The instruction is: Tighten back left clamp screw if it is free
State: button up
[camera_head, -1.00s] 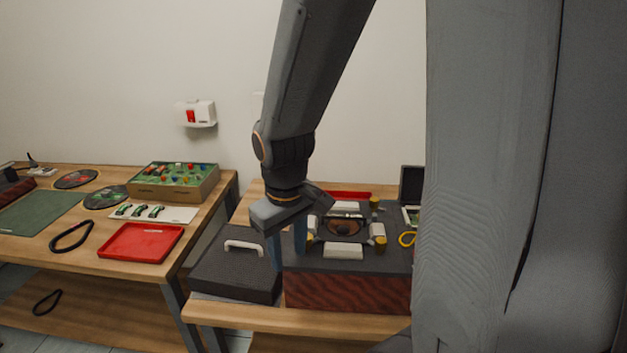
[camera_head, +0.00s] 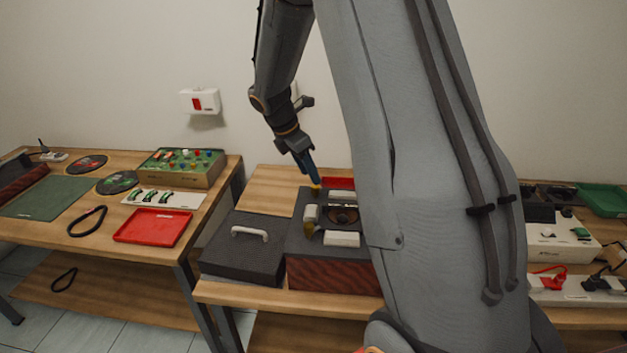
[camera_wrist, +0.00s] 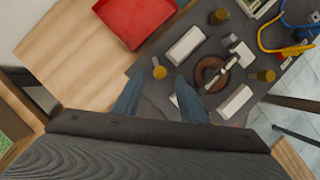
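The clamp unit (camera_head: 335,273) is a dark-topped box with a red-brown front, white blocks and a round brown centre. The back left clamp screw (camera_head: 315,188) has a yellow head; it also shows in the wrist view (camera_wrist: 160,72). My gripper (camera_head: 312,178) is above this screw, its blue fingers pointing down. In the wrist view my gripper (camera_wrist: 159,82) is open, with the yellow head in line with the gap between the fingertips. I cannot tell whether they reach around it. The front left screw (camera_head: 308,230) is also yellow. My arm hides the unit's right side in the head view.
A grey lidded case (camera_head: 241,259) with a white handle stands left of the unit. A red tray (camera_wrist: 136,16) lies behind it. Another table at left holds a red tray (camera_head: 153,227) and a game-like box (camera_head: 181,167).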

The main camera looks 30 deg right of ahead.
aim_at(317, 187)
jog(key=shift+p+x, duration=0.55)
jog(key=shift+x, duration=1.85)
grip_shut()
